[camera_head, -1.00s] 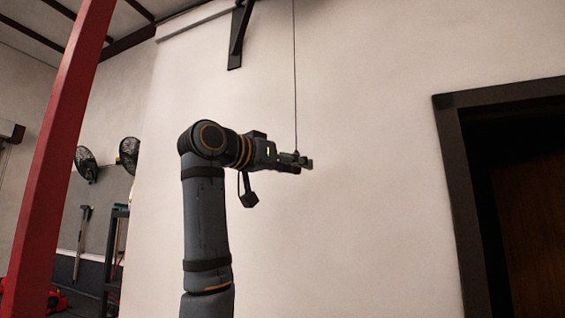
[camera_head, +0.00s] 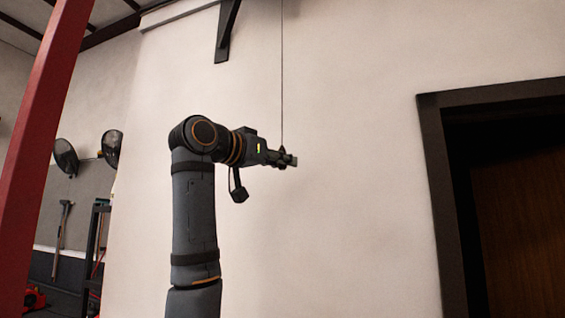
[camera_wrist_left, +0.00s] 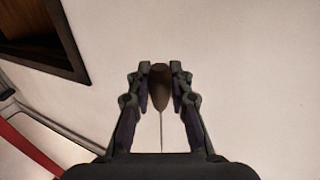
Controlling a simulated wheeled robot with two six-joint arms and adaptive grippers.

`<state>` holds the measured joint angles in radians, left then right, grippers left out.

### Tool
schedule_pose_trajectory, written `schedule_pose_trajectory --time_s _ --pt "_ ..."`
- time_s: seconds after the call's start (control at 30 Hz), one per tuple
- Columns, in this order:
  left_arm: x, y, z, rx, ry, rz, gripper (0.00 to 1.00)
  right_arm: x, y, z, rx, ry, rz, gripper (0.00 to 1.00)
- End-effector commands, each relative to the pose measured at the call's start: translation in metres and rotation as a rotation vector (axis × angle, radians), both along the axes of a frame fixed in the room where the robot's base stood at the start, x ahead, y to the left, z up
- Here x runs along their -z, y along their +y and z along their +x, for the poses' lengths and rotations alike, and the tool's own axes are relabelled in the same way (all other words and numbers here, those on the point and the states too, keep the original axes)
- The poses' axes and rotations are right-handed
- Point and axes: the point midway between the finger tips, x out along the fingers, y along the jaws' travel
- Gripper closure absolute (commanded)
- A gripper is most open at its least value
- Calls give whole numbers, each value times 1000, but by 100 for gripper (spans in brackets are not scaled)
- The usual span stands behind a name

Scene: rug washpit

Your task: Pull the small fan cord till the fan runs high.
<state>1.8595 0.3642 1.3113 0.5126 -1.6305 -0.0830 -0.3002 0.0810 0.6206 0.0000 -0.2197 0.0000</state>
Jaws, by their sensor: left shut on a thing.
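The small fan cord (camera_head: 282,80) hangs as a thin, straight dark line from above the top edge of the head view down to my left gripper (camera_head: 290,160). In the left wrist view, a brown tapered pull (camera_wrist_left: 160,88) at the cord's end sits between the two fingers of my left gripper (camera_wrist_left: 160,72). The gripper is shut on this pull. The fan itself is not in view. My right gripper is not in view.
A black wall bracket (camera_head: 227,30) is above the arm. A dark door frame (camera_head: 432,190) stands at the right, and a red post (camera_head: 45,130) at the left. The pale wall (camera_head: 350,160) between is bare.

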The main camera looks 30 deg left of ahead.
Motion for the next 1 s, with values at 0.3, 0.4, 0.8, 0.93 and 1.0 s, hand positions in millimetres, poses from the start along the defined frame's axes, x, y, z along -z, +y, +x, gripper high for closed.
schedule_pose_trajectory --time_s 0.3,0.4,0.8,0.93,1.0 --pt "11 0 0 0 0 0 100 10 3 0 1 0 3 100" --pt "15 0 0 0 0 0 100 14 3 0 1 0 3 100" --pt "31 0 0 0 2 0 100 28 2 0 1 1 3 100" --pt "32 0 0 0 2 0 100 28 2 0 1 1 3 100" --pt "30 0 0 0 2 0 100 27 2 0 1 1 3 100"
